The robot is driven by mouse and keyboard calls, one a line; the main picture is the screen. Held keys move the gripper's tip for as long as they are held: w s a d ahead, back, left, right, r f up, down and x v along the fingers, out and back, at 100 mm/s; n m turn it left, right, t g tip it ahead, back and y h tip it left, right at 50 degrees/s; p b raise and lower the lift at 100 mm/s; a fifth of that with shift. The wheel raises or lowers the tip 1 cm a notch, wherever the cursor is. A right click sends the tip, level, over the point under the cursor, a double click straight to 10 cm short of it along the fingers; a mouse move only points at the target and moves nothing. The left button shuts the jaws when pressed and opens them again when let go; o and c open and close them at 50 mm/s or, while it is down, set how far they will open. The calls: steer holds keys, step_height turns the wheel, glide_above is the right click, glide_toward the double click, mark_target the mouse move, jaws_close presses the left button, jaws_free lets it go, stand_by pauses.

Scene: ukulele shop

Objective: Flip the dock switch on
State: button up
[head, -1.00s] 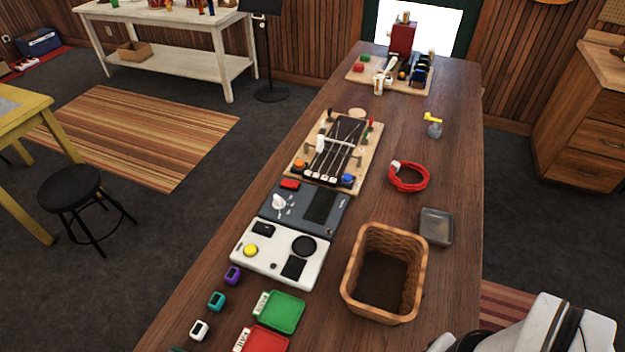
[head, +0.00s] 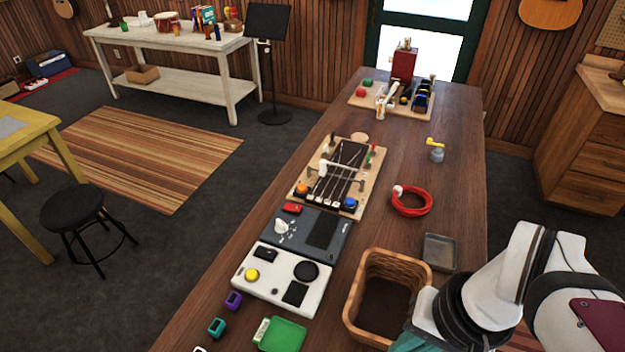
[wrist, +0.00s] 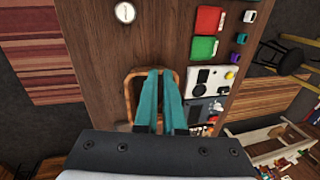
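No part is clearly labelled as the dock switch. A dark grey panel (head: 300,258) on the bench carries a red part (head: 292,209), a white knob-like part and a black area; I cannot read a switch position. A white panel (head: 262,290) in front of it has a yellow button (head: 252,274), a round black pad and black squares. Both also show right of the fingers in the wrist view, the white one (wrist: 222,87) more clearly. My gripper (wrist: 161,72) points its two teal fingers down over the basket, apart from the panels. A thin gap shows between them, with nothing visible held.
A wicker basket (head: 353,303) stands right of the white panel, below my gripper. A grey tray (head: 438,252), red cable coil (head: 412,213) and yellow-topped bottle (head: 436,150) lie along the right side. A stringed board (head: 375,180) stands behind the panels. Small coloured blocks and a green tray (head: 283,335) lie in front.

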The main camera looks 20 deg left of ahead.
mark_target(267, 251)
steer(key=w+a+n, duration=0.2)
steer(key=w+a, duration=0.1)
steer(key=w, duration=0.1)
steer(key=w+a+n+y, duration=0.1)
steer(key=w+a+n, duration=0.2)
steer(key=a, duration=0.1)
steer(key=w+a+n, duration=0.3)
steer(key=w, duration=0.1)
steer(key=shift+w+a+f, duration=0.1)
steer(key=shift+w+a, duration=0.1)
steer(key=shift+w, duration=0.1)
jaws_close()
steer(key=w+a+f+n, duration=0.2)
steer(key=a+n, duration=0.1)
steer(key=a, duration=0.2)
steer(key=w+a+f+n+y, duration=0.1)
steer(key=w+a+f+n, duration=0.1)
steer(key=a, duration=0.4)
steer(key=w+a+f+n+y, duration=0.1)
steer(key=w+a+f+n, duration=0.1)
steer(key=w+a+n, duration=0.2)
steer(key=shift+a+f+n, duration=0.35)
steer(key=shift+a+n, duration=0.45)
steer(key=shift+a, duration=0.3)
